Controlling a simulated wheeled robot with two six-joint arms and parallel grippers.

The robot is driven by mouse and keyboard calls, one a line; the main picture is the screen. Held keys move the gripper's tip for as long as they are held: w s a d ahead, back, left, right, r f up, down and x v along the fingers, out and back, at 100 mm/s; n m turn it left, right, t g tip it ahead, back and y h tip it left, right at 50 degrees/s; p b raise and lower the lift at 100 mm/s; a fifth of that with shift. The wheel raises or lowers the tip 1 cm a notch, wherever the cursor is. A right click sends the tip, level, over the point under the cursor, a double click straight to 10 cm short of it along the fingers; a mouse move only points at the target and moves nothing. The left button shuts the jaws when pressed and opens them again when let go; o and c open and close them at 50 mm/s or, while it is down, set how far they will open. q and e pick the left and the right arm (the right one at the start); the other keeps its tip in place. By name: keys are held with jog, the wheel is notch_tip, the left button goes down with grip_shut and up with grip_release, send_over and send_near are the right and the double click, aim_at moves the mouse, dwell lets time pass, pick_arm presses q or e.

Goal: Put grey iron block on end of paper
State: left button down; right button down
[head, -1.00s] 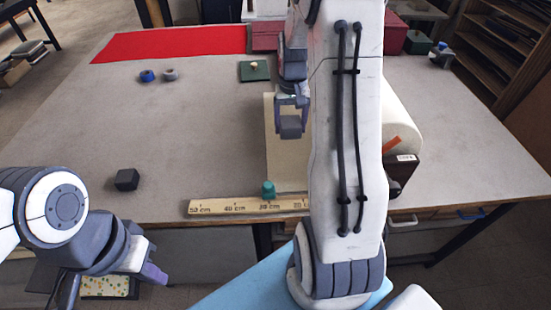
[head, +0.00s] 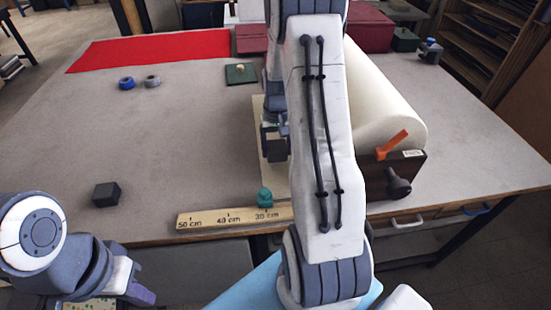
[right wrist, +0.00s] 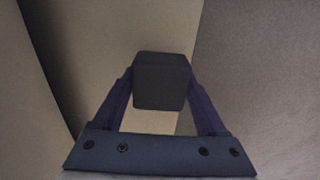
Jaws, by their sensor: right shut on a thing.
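My right gripper (right wrist: 160,92) is shut on a dark grey iron block (right wrist: 162,78), seen between its fingers in the right wrist view. In the head view the block (head: 273,147) hangs over the cream paper (head: 274,185), partly covered by my right arm. I cannot tell if the block touches the paper. The paper comes from a white roll (head: 385,112) on the right. A second dark block (head: 106,194) lies on the table at the left. My left gripper (head: 140,293) is low at the left, off the table's front edge; its jaws are unclear.
A wooden ruler (head: 228,219) with a teal knob (head: 265,197) lies along the front edge. A dark holder with an orange tab (head: 393,144) ends the roll. Blue (head: 127,83) and grey (head: 152,81) rings and a green pad (head: 241,73) lie farther back. The left table middle is clear.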

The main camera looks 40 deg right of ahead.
aim_at(276, 157)
notch_tip(276, 157, down, 4)
jog(key=shift+f+p, duration=0.1)
jog(key=shift+p, duration=0.25)
jog(key=shift+f, duration=0.2)
grip_release()
jog(key=shift+r, duration=0.5)
notch_tip(276, 157, up, 11)
jog(key=shift+a+r+b, duration=0.1)
jog(key=shift+r+b, duration=0.05)
jog(key=shift+b, duration=0.85)
